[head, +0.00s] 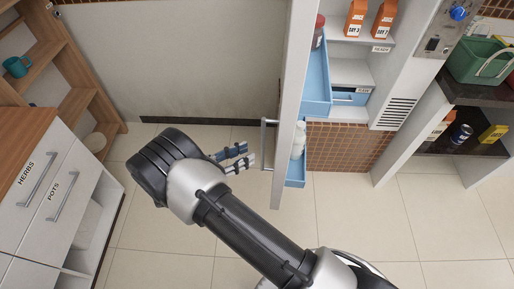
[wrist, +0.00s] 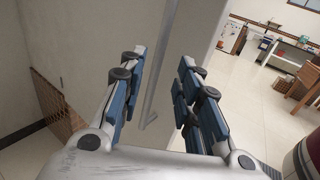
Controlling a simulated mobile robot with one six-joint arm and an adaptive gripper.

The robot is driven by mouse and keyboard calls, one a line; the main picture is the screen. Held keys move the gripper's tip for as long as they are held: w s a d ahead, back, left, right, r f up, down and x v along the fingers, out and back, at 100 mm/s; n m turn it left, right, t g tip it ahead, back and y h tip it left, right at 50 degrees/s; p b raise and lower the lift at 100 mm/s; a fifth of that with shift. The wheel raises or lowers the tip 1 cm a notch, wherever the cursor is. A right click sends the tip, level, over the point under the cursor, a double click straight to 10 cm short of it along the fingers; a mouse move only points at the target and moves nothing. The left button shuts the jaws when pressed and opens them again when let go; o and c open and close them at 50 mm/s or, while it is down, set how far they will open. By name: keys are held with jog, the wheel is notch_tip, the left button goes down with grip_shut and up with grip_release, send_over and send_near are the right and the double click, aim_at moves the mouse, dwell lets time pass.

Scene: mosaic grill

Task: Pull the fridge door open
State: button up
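The fridge door (head: 293,90) stands swung out from the fridge, seen nearly edge-on in the head view, with the fridge interior (head: 350,72) exposed on its right. Its vertical bar handle (head: 266,148) is on the door's left face. My gripper (head: 247,156) is just left of the handle, fingers pointing toward it. In the wrist view my gripper (wrist: 160,65) is open, and the handle (wrist: 158,85) shows between and beyond the spread fingers. I see no clear contact with the handle.
Blue door bins (head: 315,82) hold a jar and a white bottle (head: 299,140). Orange cartons (head: 355,18) stand on a shelf inside. A drawer cabinet (head: 45,190) is on the left, a counter with a green basket (head: 478,62) on the right. The tiled floor (head: 440,225) is clear.

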jog(key=shift+v, duration=2.35)
